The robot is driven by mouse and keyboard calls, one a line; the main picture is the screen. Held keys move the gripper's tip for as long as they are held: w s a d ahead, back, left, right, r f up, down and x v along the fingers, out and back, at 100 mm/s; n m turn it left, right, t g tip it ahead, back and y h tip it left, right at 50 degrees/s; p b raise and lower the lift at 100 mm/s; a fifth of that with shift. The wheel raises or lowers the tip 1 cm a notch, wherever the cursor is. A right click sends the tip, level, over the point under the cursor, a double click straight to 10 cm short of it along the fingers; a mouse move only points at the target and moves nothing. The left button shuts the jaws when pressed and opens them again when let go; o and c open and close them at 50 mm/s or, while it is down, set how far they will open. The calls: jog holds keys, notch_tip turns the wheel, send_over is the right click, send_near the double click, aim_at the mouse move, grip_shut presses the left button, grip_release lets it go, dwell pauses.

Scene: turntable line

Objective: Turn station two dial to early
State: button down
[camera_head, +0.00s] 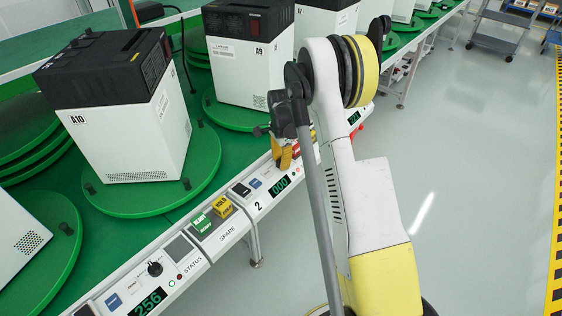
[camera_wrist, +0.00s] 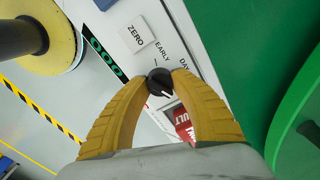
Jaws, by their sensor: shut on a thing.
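The station two dial (camera_wrist: 159,78) is a small round black knob in the wrist view, with a white line on its lower part. The printed word EARLY (camera_wrist: 162,52) lies just above it, and DAY (camera_wrist: 184,66) is partly visible to the upper right. My gripper (camera_wrist: 160,82) has yellow fingers, shut on the dial from both sides. In the head view my gripper (camera_head: 284,156) is down at the station two panel (camera_head: 258,205), and the dial is hidden there.
A white ZERO button (camera_wrist: 137,35) and a green 000 display (camera_wrist: 105,60) sit near the dial. Machine A9 (camera_head: 240,70) stands on a green turntable behind the panel.

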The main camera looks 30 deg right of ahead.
jog(key=n, duration=0.6)
jog(key=shift+n, duration=0.3)
jog(key=n, duration=0.3)
jog(key=shift+n, duration=0.3)
jog(key=n, duration=0.3)
jog(key=shift+n, duration=0.3)
jog(key=n, duration=1.3)
jog(key=shift+n, duration=0.3)
jog(key=c, duration=1)
grip_release()
